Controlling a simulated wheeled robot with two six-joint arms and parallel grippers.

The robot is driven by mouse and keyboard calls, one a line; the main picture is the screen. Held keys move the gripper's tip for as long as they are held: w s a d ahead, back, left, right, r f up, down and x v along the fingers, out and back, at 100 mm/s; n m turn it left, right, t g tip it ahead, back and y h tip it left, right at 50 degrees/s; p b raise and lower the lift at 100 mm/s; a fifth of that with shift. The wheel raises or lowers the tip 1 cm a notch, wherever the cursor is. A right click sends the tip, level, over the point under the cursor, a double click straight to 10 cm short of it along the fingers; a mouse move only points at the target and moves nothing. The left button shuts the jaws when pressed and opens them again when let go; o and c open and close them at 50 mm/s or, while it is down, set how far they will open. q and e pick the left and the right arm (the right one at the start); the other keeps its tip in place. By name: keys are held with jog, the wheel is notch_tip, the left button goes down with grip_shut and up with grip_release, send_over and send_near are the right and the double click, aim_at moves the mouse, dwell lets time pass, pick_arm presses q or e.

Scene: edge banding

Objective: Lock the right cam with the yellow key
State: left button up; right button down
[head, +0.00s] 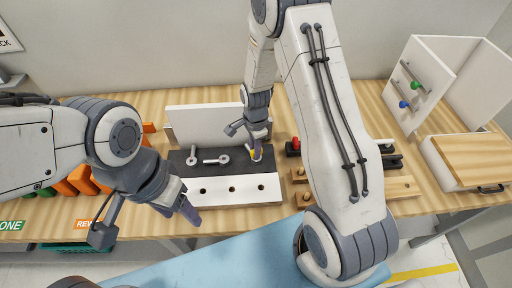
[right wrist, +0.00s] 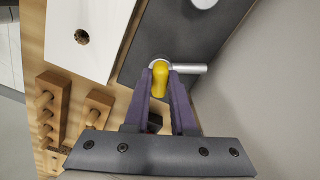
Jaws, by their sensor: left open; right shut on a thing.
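The yellow key (right wrist: 160,82) is between the purple fingers of my right gripper (right wrist: 160,74), which is shut on it. In the head view the key (head: 256,155) shows as a small yellow spot under my right gripper (head: 257,146). The key sits over the round silver head of the right cam, whose lever (right wrist: 191,69) points right in the right wrist view. How deeply the key is seated is hidden. Two other cams, left (head: 192,156) and middle (head: 217,160), lie on the dark mat. My left gripper (head: 188,211) is open and empty in front of the white panel.
The white panel (head: 227,188) with several holes lies at the mat's (head: 178,168) front edge. An upright white board (head: 203,122) stands behind. Wooden peg racks (head: 383,187) are to the right, orange blocks (head: 80,180) to the left, and a white cabinet (head: 420,75) at far right.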

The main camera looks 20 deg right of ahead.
jog(key=shift+w+m, duration=0.1)
jog(key=shift+m, duration=0.3)
jog(key=m, duration=0.4)
jog(key=shift+w+m+p, duration=0.15)
jog(key=shift+m+p, duration=0.2)
jog(key=shift+m, duration=0.05)
jog(key=shift+r, duration=0.1)
jog(key=shift+r+p, duration=2.45)
jog(key=shift+r, duration=0.45)
